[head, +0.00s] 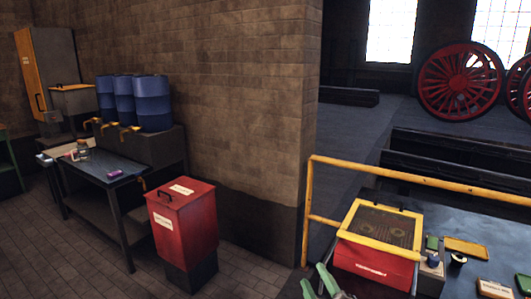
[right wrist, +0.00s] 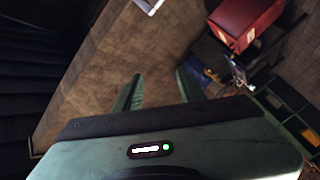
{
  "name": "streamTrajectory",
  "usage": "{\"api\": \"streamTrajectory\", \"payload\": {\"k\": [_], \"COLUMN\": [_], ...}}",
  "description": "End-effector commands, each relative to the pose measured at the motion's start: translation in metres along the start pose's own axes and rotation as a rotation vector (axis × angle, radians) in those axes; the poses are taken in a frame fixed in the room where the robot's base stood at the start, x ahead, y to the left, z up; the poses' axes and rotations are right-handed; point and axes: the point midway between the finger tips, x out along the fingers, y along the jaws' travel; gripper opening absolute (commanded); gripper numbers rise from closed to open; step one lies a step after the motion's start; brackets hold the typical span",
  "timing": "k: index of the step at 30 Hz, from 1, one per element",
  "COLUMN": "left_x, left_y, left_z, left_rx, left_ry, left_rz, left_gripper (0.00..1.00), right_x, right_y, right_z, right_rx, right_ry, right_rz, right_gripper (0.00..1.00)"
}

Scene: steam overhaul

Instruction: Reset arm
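My right gripper (head: 315,279) shows at the bottom edge of the head view, with two green fingers pointing up. In the right wrist view its fingers (right wrist: 159,82) stand well apart with nothing between them. It is open and empty. In the head view it is left of and in front of the red box with the yellow-framed mesh lid (head: 372,262). I see no contact between them. My left gripper is in neither view.
A dark workbench (head: 450,285) holds small trays at right, with a yellow railing (head: 420,180) behind. A red lidded bin (head: 183,220) stands left of centre. Blue drums (head: 152,100) stand on a ledge by the brick wall (head: 235,90). Floor (head: 115,275) is clear at lower left.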

Motion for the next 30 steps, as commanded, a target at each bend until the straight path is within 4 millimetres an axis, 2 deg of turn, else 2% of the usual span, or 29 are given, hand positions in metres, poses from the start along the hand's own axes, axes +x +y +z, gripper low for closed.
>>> {"api": "streamTrajectory", "payload": {"k": [1,3,6,9,16,25,30], "left_x": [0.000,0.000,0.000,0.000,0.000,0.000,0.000], "left_y": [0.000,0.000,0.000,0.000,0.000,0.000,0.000], "left_z": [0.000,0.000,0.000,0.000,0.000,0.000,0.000], "left_rx": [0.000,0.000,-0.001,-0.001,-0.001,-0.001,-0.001], "left_ry": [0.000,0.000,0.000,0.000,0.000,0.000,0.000], "left_rz": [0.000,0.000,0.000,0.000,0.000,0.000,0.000], "left_gripper": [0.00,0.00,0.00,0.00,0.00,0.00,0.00], "right_x": [-0.022,-0.054,-0.107,-0.154,-0.235,-0.320,-0.306], "right_y": [-0.013,-0.032,-0.060,-0.083,-0.115,-0.138,-0.171], "right_z": [0.031,0.069,0.110,0.132,0.152,0.151,0.179], "right_rx": [0.110,0.245,0.400,0.506,0.647,0.760,0.751], "right_ry": [-0.134,-0.313,-0.539,-0.708,-0.963,-1.199,-1.207], "right_rz": [-0.039,-0.098,-0.184,-0.259,-0.385,-0.517,-0.525], "right_gripper": [0.40,0.40,0.40,0.40,0.40,0.40,0.40]}}
